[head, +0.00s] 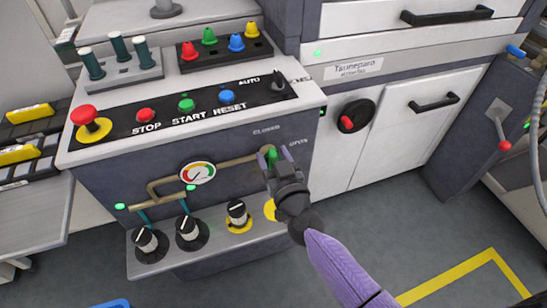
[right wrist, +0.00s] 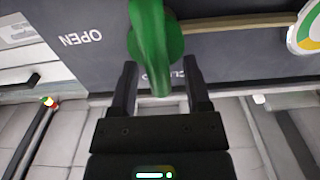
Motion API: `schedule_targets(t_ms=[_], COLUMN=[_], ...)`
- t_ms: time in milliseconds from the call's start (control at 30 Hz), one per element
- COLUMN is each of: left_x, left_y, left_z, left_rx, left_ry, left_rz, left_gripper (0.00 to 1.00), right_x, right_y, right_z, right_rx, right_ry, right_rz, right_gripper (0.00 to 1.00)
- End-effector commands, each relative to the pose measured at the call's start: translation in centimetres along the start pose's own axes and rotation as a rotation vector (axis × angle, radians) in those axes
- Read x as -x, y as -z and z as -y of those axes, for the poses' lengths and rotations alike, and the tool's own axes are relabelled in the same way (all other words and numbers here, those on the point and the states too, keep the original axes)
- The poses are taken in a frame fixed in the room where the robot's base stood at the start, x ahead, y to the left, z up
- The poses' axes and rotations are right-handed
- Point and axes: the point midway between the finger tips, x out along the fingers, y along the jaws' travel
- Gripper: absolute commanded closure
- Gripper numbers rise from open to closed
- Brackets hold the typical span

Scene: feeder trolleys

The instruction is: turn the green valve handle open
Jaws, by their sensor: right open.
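The green valve handle (head: 271,155) is on the dark front panel, at the right end of a brass pipe, near the labels CLOSED and OPEN. My right gripper (head: 274,168) is in front of it and hides part of it in the head view. In the right wrist view the green handle (right wrist: 150,40) comes down from the top, its end between the two fingers of the open right gripper (right wrist: 159,78). Gaps show on both sides of the handle, wider on the right. The wrist view is upside down, and the CLOSED label is partly covered. My left gripper is not in view.
A pressure gauge (head: 197,173) sits left on the same pipe. Black-and-white knobs (head: 237,214) stand on the ledge below. Push buttons (head: 186,104) are on the console top. A white cabinet with a red-handled rotary switch (head: 355,116) is to the right. Floor at lower right is open.

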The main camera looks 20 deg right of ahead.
Motion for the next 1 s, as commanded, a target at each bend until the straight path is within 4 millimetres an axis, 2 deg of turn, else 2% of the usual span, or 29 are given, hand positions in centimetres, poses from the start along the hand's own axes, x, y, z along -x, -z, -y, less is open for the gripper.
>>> schedule_targets(t_ms=[200, 400, 500, 800, 1000], left_x=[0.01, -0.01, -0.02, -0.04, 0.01], left_y=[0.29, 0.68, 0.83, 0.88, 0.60], left_z=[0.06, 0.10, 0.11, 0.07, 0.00], left_rx=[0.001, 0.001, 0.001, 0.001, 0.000], left_ry=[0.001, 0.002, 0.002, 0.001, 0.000], left_rz=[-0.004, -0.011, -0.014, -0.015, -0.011], left_gripper=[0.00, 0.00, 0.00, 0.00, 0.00], right_x=[-0.02, 0.00, 0.02, 0.10, 0.16], right_y=[0.03, 0.02, -0.04, -0.29, -0.44], right_z=[0.00, -0.01, 0.00, 0.00, -0.13], right_rx=[0.000, 0.000, 0.000, -0.008, -0.074], right_ry=[0.000, 0.000, 0.000, 0.002, 0.003], right_rz=[0.000, 0.000, 0.002, 0.007, 0.011], right_gripper=[0.40, 0.83, 1.00, 1.00, 1.00])
